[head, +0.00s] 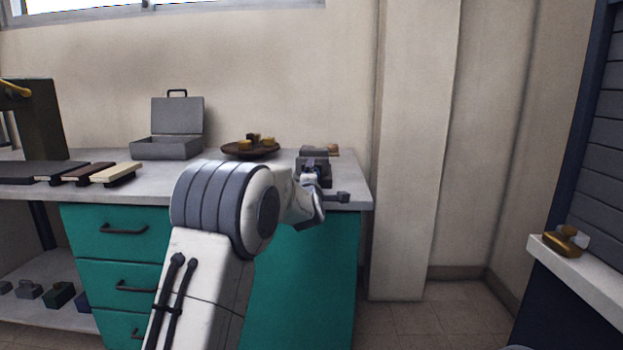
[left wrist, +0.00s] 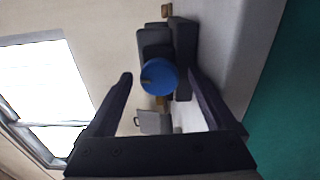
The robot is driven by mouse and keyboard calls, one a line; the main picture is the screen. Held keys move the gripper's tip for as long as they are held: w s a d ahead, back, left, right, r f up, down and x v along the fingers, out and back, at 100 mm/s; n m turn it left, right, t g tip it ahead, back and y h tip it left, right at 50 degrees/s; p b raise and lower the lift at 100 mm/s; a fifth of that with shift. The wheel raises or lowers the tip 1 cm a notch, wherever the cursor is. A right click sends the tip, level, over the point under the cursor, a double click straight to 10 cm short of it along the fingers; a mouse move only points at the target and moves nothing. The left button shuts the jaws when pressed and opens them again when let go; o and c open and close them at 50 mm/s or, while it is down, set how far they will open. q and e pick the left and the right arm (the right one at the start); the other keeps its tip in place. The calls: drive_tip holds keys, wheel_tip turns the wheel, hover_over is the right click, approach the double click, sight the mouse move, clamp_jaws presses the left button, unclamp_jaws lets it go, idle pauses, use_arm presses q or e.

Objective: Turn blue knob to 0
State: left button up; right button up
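The blue knob (left wrist: 160,75) shows in the left wrist view as a round face on a dark grey device (left wrist: 180,40). A small tan mark lies at the knob's lower left. No readable numbers show around it. My left gripper (left wrist: 160,77) is open, with one finger on each side of the knob and a visible gap to each side. In the head view the device (head: 314,153) stands at the right end of the counter. My left gripper (head: 313,178) is in front of it and hides most of the knob. My right gripper is not in view.
The grey counter (head: 350,187) has teal drawers below. An open grey case (head: 168,148), a brown dish (head: 250,151) with small pieces and several flat bars (head: 115,173) lie left of the device. A wall pillar (head: 410,150) stands to the right.

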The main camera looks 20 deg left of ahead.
use_arm(q)
drive_tip(key=v, duration=1)
drive_tip(key=shift+s+p, duration=0.25)
drive_tip(key=shift+p, duration=0.2)
drive_tip(key=s+d+f+m+g+h, duration=0.2)
drive_tip(key=s+d+f+m+h, duration=0.15)
drive_tip(key=d, duration=0.25)
drive_tip(key=s+d+f+m+g+h, duration=0.1)
drive_tip(key=s+d+f+m+h, duration=0.1)
drive_tip(key=d+m, duration=0.35)
drive_tip(key=s+d+f+m+g+h, duration=0.2)
drive_tip(key=s+d+f+m+g, duration=0.15)
drive_tip(key=s+d, duration=0.3)
drive_tip(key=s+d+f+m+g+h, duration=0.1)
drive_tip(key=s+d+f+m+g, duration=0.3)
drive_tip(key=s, duration=0.3)
drive_tip(key=s+a+f+m+g+y, duration=0.1)
drive_tip(key=s+f+m+g, duration=0.4)
drive_tip(key=s, duration=0.8)
drive_tip(key=s+a+f+m+g+y, duration=0.1)
drive_tip(key=s+a+m+g+y, duration=0.1)
drive_tip(key=s+m, duration=0.8)
wheel_tip(320, 180, up, 36)
drive_tip(key=s+n+p, duration=0.1)
drive_tip(key=n+p, duration=0.1)
drive_tip(key=p, duration=3.4)
drive_tip(key=shift+d+r+n+p, duration=0.25)
drive_tip(key=shift+d+n+p, duration=0.05)
drive_tip(key=shift+d+n, duration=0.05)
